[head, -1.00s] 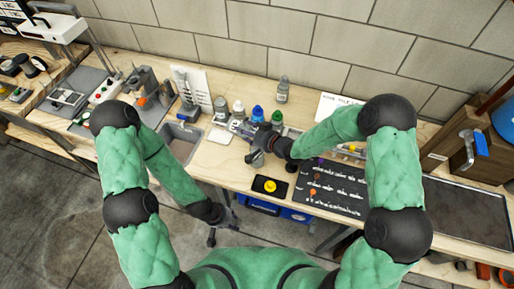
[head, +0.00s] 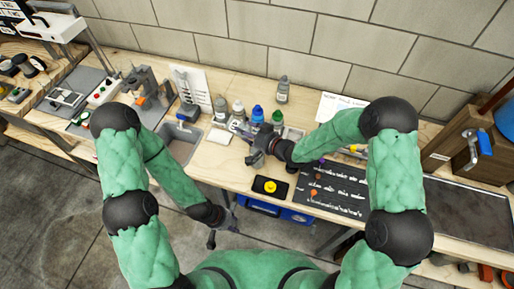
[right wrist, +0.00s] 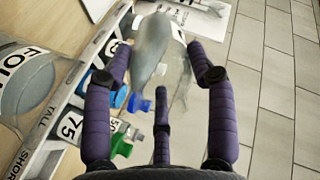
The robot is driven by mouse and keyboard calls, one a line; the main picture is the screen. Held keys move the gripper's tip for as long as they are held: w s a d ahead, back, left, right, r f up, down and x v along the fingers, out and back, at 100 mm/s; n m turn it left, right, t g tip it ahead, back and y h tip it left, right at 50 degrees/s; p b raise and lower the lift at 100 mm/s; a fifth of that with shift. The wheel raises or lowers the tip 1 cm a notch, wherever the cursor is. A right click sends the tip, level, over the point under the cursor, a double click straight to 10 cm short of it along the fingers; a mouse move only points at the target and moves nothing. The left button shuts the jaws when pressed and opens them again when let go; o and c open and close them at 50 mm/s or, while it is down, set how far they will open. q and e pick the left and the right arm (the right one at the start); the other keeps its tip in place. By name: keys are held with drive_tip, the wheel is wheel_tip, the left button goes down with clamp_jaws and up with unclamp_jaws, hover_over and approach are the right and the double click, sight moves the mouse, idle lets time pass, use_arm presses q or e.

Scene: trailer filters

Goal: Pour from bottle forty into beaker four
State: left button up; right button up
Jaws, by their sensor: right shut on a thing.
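My right gripper (head: 254,152) is over the bench, left of the black mat. In the right wrist view, its purple fingers (right wrist: 163,62) close around a grey, partly clear bottle (right wrist: 152,48). The bottle is tilted, and I cannot read its label. A blue tip (right wrist: 138,103) shows at its lower end; I cannot tell whether it belongs to this bottle. A large clear beaker with grey contents (right wrist: 30,85) is at the left of that view, its label showing "FOU". My left gripper (head: 214,230) hangs low in front of the bench, away from the objects; its jaws are too small to judge.
Bottles with blue (head: 257,113) and green (head: 277,117) caps stand behind the right gripper. A grey bottle (head: 282,91) stands farther back. A sink (head: 182,138) is to the left. A black pad with a yellow knob (head: 270,187) lies near the front edge.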

drive_tip(key=shift+s+d+r+t+y+b, duration=0.2)
drive_tip(key=shift+t+y+b, duration=0.2)
drive_tip(key=shift+b, duration=0.65)
drive_tip(key=shift+s+d+r+t+y+b, duration=0.1)
drive_tip(key=shift+s+d+t+y+b, duration=0.2)
drive_tip(key=shift+b, duration=0.7)
idle(1.0)
